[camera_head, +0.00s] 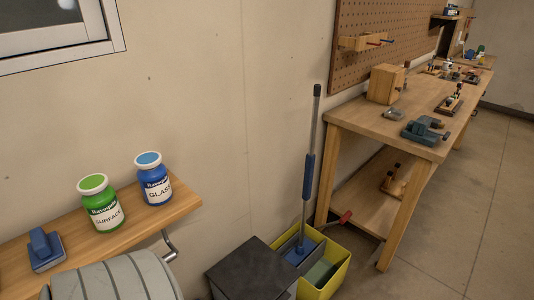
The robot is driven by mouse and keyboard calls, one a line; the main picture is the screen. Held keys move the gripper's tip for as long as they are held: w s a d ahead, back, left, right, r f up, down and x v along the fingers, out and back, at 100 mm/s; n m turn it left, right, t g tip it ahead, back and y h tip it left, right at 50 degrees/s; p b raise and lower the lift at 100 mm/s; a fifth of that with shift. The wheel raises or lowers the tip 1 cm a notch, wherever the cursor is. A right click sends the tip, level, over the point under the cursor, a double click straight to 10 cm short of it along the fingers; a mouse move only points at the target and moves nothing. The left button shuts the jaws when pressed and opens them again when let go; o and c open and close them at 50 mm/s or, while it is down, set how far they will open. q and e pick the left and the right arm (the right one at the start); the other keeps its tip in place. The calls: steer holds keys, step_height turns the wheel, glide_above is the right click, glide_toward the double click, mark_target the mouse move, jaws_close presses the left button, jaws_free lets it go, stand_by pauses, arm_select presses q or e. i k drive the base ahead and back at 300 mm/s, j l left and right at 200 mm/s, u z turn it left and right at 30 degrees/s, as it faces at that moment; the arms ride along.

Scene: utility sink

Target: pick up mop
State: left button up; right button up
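The mop (311,170) stands nearly upright, with a thin grey handle, a dark grip at the top and a blue sleeve midway. Its blue lower end (299,252) sits in a yellow bucket (340,275) on the floor, beside the workbench. Neither of my grippers shows in the head view, and nothing is holding the mop.
A dark box (250,270) stands left of the bucket. A wooden workbench (385,122) with a vise (424,131) is to the right. A wooden shelf (130,230) holds a green jar (102,208) and a blue jar (154,180). The floor (470,220) at right is clear.

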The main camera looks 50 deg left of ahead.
mark_target(300, 252)
steer(key=u, duration=1.25)
